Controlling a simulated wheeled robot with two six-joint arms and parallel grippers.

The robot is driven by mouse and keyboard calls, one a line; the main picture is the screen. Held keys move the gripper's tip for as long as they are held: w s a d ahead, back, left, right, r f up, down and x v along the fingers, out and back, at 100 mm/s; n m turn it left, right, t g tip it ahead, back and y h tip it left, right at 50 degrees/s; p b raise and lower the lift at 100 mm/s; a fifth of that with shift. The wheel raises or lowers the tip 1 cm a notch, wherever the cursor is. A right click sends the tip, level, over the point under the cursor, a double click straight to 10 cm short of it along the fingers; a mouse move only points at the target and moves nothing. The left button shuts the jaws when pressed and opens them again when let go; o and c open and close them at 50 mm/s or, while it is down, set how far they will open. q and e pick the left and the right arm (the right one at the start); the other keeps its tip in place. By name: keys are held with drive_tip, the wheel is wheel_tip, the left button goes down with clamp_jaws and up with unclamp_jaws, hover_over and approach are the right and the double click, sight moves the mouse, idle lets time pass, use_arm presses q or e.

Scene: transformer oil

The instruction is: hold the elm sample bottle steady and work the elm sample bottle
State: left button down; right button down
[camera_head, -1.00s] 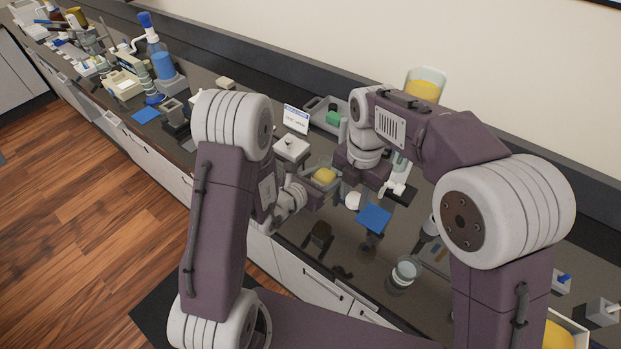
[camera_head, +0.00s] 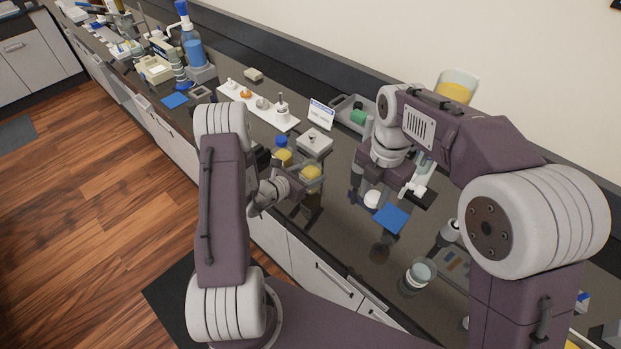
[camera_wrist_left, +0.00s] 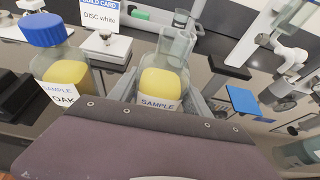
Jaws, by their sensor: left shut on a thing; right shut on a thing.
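The sample bottle (camera_wrist_left: 163,85) stands in my left gripper (camera_head: 308,180), which is shut on it. It is clear with yellow liquid; its label reads SAMPLE, and the tree name is hidden. No cap shows on its clear neck. It also shows in the head view (camera_head: 311,173). A blue-capped bottle marked OAK (camera_wrist_left: 62,70) stands beside it, left in the wrist view; it shows in the head view too (camera_head: 283,155). My right gripper (camera_head: 360,178) is shut, right of the held bottle and apart from it. Its fingers and what they hold are largely hidden.
A DISC white sign (camera_head: 321,113), a small white device (camera_head: 314,141) and a white rack (camera_head: 258,106) stand behind the left gripper. A blue pad (camera_head: 391,219), a white disc (camera_head: 372,199) and a glass jar (camera_head: 415,278) lie to the right. Bare dark bench is between.

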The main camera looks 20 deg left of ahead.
use_arm(q)
drive_tip(key=f, duration=0.2)
drive_tip(key=shift+w+f, duration=0.2)
drive_tip(key=shift+f, duration=0.15)
use_arm(e)
drive_tip(key=shift+w+r, duration=0.15)
drive_tip(key=shift+w, duration=0.1)
use_arm(q)
drive_tip(key=shift+w+f, duration=0.1)
drive_tip(key=shift+f, duration=0.05)
use_arm(e)
drive_tip(key=shift+w, duration=0.1)
drive_tip(key=shift+a, duration=0.1)
drive_tip(key=shift+s+f, duration=0.2)
drive_tip(key=shift+s, duration=0.05)
use_arm(q)
drive_tip(key=c, duration=0.9)
unclamp_jaws()
drive_tip(key=shift+s+f, duration=0.1)
drive_tip(key=shift+s, duration=0.1)
drive_tip(key=o, duration=0.4)
drive_tip(key=shift+w, duration=0.1)
use_arm(e)
drive_tip(key=shift+w, duration=0.1)
